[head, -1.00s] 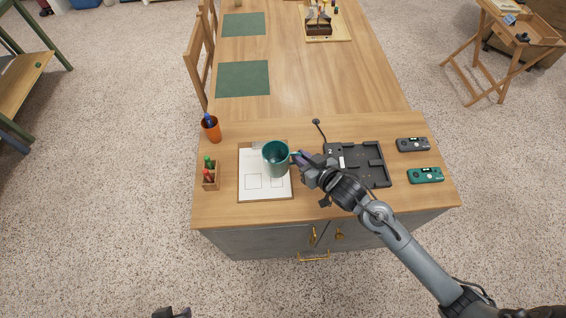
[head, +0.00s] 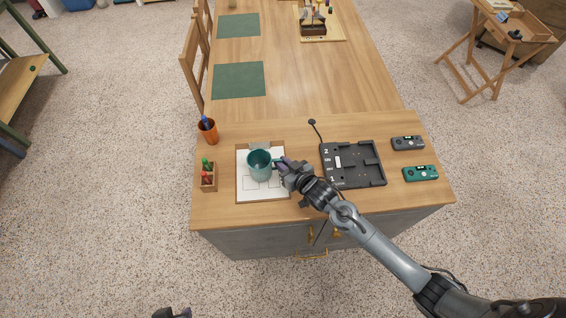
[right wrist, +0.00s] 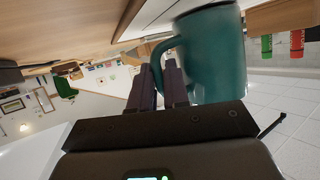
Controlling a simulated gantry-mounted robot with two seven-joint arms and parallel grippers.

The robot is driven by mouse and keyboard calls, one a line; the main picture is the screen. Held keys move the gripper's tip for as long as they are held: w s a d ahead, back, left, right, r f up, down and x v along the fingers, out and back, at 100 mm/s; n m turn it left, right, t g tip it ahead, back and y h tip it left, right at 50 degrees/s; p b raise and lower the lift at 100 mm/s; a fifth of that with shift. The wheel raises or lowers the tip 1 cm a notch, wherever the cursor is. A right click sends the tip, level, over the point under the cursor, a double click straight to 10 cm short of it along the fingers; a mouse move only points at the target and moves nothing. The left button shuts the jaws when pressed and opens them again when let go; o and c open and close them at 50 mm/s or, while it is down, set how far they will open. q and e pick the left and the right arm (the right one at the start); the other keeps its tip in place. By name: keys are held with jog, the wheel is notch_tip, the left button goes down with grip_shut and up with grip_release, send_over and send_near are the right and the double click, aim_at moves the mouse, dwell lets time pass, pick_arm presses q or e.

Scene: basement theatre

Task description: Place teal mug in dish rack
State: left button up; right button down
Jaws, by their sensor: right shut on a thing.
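The teal mug (head: 260,168) is over the white-papered clipboard (head: 247,192) on the wooden table, its mouth up. I cannot tell whether its base touches the paper. My right gripper (head: 281,166) reaches in from the right and is shut on the mug's handle. In the right wrist view the mug (right wrist: 215,60) is beside the fingers (right wrist: 161,85), with the handle running between them. A small dark part at the bottom edge of the head view looks like my left gripper (head: 171,312); its fingers cannot be made out. No dish rack can be seen.
Left of the clipboard are an orange cup (head: 208,131) and a wooden holder with markers (head: 208,178). Right are a black tray (head: 374,178), a grey device (head: 407,143) and a teal device (head: 420,173). The table beyond, near the green placemats (head: 239,80), is mostly clear.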

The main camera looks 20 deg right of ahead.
jog(key=shift+f, duration=0.1)
jog(key=c, duration=1.1)
grip_release()
